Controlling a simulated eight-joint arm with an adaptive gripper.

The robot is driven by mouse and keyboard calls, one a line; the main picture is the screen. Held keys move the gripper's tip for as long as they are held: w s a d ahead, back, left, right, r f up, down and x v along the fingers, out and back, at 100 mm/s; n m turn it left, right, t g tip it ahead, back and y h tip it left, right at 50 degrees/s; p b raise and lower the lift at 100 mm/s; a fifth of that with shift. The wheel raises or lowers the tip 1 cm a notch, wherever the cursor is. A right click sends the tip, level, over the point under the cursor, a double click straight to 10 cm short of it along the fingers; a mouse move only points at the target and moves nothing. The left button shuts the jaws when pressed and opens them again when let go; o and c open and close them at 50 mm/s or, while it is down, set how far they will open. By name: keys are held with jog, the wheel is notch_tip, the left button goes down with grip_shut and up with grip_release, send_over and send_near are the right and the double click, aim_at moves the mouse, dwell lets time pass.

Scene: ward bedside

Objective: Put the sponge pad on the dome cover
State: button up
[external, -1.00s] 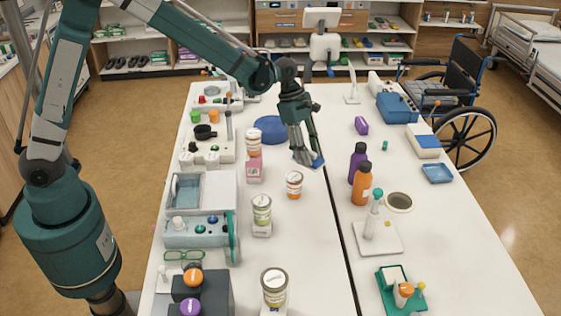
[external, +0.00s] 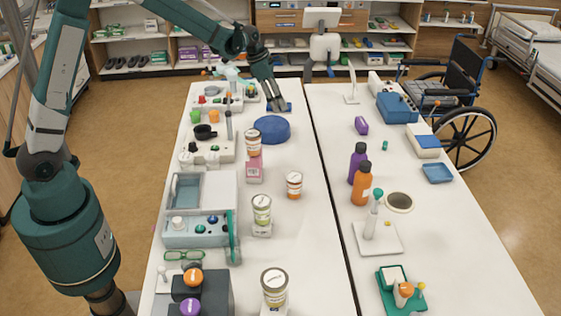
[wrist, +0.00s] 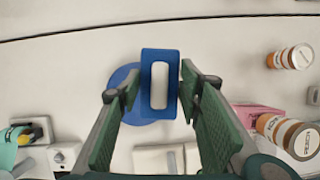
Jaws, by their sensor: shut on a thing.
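The sponge pad (wrist: 173,64) is a blue rectangle with a pale oval middle. It lies between my fingertips in the wrist view, and a bit of its blue shows at my fingertips in the external view (external: 287,106). My gripper (external: 278,106) is shut on it, seen also in the wrist view (wrist: 158,90). The dome cover (external: 272,130) is a round blue piece on the table, just in front of my gripper in the external view. In the wrist view the dome cover (wrist: 118,83) is partly hidden behind the pad and left finger.
An orange-labelled jar (external: 253,140) on a pink box (external: 254,169) stands close to the dome cover. Another jar (external: 294,185) is nearer. Equipment trays (external: 208,152) line the left edge. A dark gap (external: 322,150) splits the tables.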

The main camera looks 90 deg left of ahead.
jog(key=s+a+n, duration=0.1)
jog(key=s+a, duration=0.2)
jog(key=a, duration=0.2)
jog(key=shift+a+r, duration=0.3)
jog(key=shift+a, duration=0.05)
jog(key=shift+f, duration=0.15)
send_near(276, 123)
jog(key=shift+w+d+f, duration=0.15)
jog(key=shift+w, duration=0.3)
jog(key=shift+w+d+f, duration=0.1)
jog(key=shift+w+f, duration=0.05)
jog(key=shift+w, duration=0.25)
jog(key=shift+f, duration=1.85)
jog(key=shift+f, duration=0.15)
jog(key=o, duration=0.9)
jog(key=shift+c, duration=0.2)
